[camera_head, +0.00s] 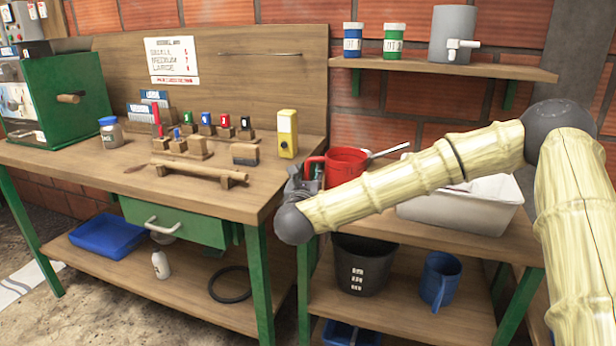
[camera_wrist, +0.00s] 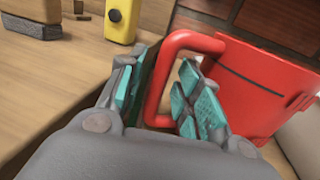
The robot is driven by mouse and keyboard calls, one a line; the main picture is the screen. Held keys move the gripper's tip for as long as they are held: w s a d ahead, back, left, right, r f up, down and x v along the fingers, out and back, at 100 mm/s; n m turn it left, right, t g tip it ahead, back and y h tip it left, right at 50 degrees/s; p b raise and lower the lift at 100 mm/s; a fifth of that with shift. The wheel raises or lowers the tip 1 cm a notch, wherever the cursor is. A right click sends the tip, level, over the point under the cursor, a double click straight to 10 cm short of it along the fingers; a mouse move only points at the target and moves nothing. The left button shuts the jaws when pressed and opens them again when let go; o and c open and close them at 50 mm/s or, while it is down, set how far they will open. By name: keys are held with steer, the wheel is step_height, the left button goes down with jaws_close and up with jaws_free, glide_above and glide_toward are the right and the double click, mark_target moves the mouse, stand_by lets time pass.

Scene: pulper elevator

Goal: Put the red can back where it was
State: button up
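The red can (camera_head: 346,161) is a red vessel with a side handle, standing on the right-hand bench beside the white basin. In the wrist view the can (camera_wrist: 262,85) fills the right side, with a dark line on its wall. Its red handle (camera_wrist: 158,85) passes between the two teal-padded fingers of my gripper (camera_wrist: 165,92). The fingers are apart, one on each side of the handle, and do not look closed on it. In the head view my gripper (camera_head: 306,181) is at the can's left, and my wrist partly hides it.
A white basin (camera_head: 465,212) is right of the can. A yellow device (camera_head: 287,134) and a wooden block stand on the left bench. A wall shelf (camera_head: 450,68) holds a blue can, a green can and a grey vessel. A black bucket (camera_head: 362,265) and blue jug (camera_head: 440,278) are below.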

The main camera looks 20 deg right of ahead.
steer(key=shift+r, duration=0.2)
steer(key=v, duration=1.2)
steer(key=shift+p, duration=0.45)
